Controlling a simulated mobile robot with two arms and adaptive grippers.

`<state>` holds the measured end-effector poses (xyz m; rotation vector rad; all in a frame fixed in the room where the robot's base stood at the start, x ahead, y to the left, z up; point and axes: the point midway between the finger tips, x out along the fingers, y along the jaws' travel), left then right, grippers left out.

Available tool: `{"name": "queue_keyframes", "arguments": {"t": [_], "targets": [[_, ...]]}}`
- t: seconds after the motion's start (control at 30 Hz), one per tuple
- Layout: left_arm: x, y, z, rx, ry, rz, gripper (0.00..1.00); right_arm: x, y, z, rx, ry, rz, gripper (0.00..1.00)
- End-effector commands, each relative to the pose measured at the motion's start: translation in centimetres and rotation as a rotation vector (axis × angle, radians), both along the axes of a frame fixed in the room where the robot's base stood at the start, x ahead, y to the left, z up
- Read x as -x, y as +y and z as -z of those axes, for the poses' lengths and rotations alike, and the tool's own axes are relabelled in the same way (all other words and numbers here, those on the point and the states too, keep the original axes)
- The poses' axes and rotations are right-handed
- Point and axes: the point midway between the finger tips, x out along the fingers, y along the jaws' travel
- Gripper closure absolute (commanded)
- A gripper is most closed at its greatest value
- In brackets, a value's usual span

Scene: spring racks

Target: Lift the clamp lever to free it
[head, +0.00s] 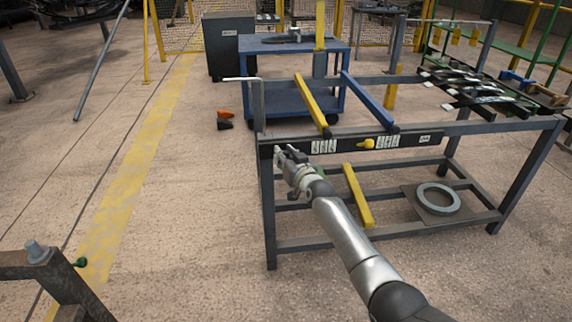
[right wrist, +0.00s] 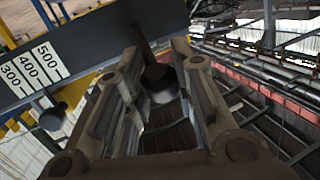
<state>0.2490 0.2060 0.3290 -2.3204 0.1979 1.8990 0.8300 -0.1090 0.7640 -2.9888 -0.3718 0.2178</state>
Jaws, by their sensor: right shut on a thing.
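My right gripper (head: 284,154) is at the left end of the black front bar (head: 352,144) of a grey rack. In the right wrist view, its two fingers (right wrist: 154,58) stand on either side of a dark, rounded lever (right wrist: 156,72), which looks like the clamp lever. The fingers are shut on it, and they hide part of it. The lever's far end meets the dark bar (right wrist: 90,50), which has white number labels. The lever is too small to make out in the head view. My left gripper is in neither view.
A yellow arm (head: 312,104) and a blue arm (head: 370,102) reach back from the rack. A yellow pointer (head: 368,144) sits on the bar. A dark knob (right wrist: 52,118) is left of the fingers. A grey ring (head: 438,198) lies on the lower shelf.

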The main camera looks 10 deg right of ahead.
Motion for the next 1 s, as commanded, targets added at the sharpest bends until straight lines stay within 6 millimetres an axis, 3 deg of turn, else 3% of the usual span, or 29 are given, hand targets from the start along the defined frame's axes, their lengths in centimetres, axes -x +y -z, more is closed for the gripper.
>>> {"name": "queue_keyframes", "arguments": {"t": [0.03, 0.6, 0.63, 0.7, 0.8, 1.0], "targets": [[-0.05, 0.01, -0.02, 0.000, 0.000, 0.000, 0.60, -0.42, -0.02, -1.44, -0.005, -0.024, 0.002, 1.00], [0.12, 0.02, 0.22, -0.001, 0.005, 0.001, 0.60, -0.72, -0.04, -1.73, -0.005, -0.025, 0.002, 1.00], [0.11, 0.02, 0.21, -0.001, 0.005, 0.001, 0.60, -0.72, -0.04, -1.73, -0.005, -0.024, 0.002, 0.74], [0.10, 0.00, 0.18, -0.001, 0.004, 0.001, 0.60, -0.70, -0.05, -1.61, -0.006, -0.022, 0.002, 0.65], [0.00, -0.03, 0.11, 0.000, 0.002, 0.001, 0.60, -0.64, -0.05, -1.34, -0.004, -0.017, 0.002, 0.53], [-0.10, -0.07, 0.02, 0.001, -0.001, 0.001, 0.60, -0.58, -0.05, -1.05, -0.002, -0.013, 0.002, 0.53]]}}
